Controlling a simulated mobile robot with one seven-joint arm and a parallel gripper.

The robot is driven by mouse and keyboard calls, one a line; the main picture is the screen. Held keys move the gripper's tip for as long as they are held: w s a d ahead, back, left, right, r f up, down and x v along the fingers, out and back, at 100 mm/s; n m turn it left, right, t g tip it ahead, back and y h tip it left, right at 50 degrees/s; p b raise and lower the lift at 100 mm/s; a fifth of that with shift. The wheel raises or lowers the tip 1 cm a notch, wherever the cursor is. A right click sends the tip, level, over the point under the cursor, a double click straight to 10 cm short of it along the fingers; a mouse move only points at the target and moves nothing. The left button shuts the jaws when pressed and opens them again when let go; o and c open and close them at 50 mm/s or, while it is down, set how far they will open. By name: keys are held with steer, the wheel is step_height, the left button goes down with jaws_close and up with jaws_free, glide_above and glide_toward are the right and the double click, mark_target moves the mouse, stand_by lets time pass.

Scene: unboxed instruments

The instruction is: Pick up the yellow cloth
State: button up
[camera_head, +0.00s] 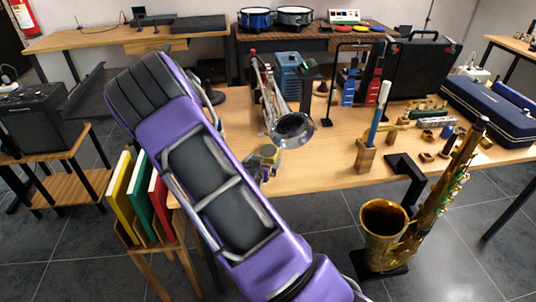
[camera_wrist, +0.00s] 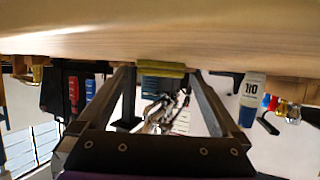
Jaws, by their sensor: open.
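The yellow cloth (camera_wrist: 161,67) shows in the wrist view as a narrow, olive-yellow folded strip at the table's edge. In that view the table is at the top. My gripper (camera_wrist: 160,76) is open, its two dark fingers spread to either side of the cloth. The cloth lies between the fingertips in the picture; I cannot tell whether they touch it. In the head view a small yellowish patch (camera_head: 268,151) shows at the table's near edge, beside my purple arm and the end of my gripper (camera_head: 260,163). My arm hides part of this area.
A trumpet (camera_head: 291,124) stands just behind the yellowish patch. A wooden holder (camera_head: 365,155) with a blue-and-white item is to the right. A saxophone (camera_head: 385,222) stands in front of the table. Colored books (camera_head: 138,198) are at lower left. Table top (camera_head: 325,165) is bare between.

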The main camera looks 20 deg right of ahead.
steer(key=shift+w+d+f, duration=0.25)
steer(key=shift+w+d, duration=0.15)
steer(key=shift+w, duration=0.05)
steer(key=c, duration=1.3)
steer(key=shift+r, duration=0.15)
